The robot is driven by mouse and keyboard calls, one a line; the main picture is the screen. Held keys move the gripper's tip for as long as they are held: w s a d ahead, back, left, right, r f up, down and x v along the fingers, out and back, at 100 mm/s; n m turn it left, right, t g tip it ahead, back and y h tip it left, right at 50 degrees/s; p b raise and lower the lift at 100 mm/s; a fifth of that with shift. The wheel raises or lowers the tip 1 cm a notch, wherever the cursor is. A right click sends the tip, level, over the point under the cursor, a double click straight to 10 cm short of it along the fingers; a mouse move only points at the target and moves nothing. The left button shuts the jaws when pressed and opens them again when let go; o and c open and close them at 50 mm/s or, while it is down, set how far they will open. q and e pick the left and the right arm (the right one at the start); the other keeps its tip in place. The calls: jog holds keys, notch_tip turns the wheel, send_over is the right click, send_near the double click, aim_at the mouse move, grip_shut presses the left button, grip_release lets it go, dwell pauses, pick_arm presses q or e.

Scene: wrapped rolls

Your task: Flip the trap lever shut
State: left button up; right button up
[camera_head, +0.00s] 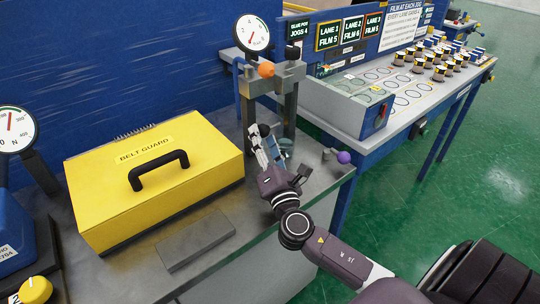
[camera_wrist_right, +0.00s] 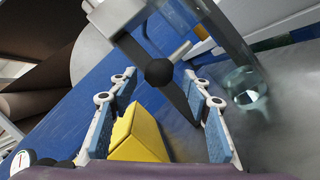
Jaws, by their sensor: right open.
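My right gripper (camera_head: 270,146) is open at the metal press stand (camera_head: 290,80). A black ball knob (camera_wrist_right: 158,72) on a short metal rod shows between its two blue-padded fingers in the right wrist view, with clear space on both sides. The same black knob shows in the head view (camera_head: 264,130) by the fingertips. I cannot tell whether this is the trap lever. An orange ball knob (camera_head: 266,69) sits higher on the stand, and a purple ball knob (camera_head: 344,157) on a rod stands at the bench's right edge. My left gripper is not in view.
A yellow belt guard box (camera_head: 205,135) with a black handle stands left of the gripper. A glassy, teal-tinted cylinder (camera_wrist_right: 246,88) is right of the fingers in the right wrist view. A round dial (camera_head: 252,34) tops the stand. A grey plate (camera_head: 196,240) lies on the bench.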

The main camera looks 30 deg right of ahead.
jog(key=v, duration=1.1)
